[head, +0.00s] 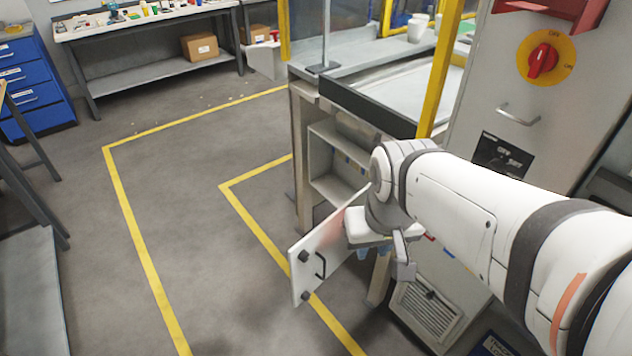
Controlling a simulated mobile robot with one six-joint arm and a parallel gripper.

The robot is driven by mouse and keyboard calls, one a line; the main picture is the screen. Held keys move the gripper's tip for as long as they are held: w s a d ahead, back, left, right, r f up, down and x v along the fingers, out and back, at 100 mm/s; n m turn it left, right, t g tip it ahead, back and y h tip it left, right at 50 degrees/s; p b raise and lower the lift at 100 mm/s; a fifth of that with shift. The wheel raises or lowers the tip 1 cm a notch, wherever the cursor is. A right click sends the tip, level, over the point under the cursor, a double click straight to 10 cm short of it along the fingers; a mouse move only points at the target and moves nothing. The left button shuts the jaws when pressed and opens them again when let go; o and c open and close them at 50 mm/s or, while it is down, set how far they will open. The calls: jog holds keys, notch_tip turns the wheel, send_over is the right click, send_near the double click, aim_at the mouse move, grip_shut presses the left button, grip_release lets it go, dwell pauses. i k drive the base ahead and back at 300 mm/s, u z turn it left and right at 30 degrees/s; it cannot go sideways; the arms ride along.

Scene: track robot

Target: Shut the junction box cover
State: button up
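The junction box (326,187) is an open grey box on the side of the machine frame, near the middle of the head view. Its cover (312,266) is a pale flat panel swung out from the box towards the lower left. The cover has a black handle and two black knobs near its free end. My gripper (402,262) hangs at the end of my white arm, just right of the cover. My wrist overlaps the cover's right part and hides the hinge side. I cannot tell whether the gripper touches the cover, and the finger gap is not clear.
A grey cabinet with a red and yellow rotary switch (541,61) stands at the right. A yellow post (443,65) rises beside the machine bench. A vented panel (427,312) lies below my arm. Floor with yellow lines (133,222) is clear to the left.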

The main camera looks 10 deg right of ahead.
aim_at(327, 244)
jog(key=z, duration=0.25)
jog(key=i, duration=0.65)
jog(key=u, duration=1.45)
jog(key=k, duration=0.65)
jog(key=z, duration=0.75)
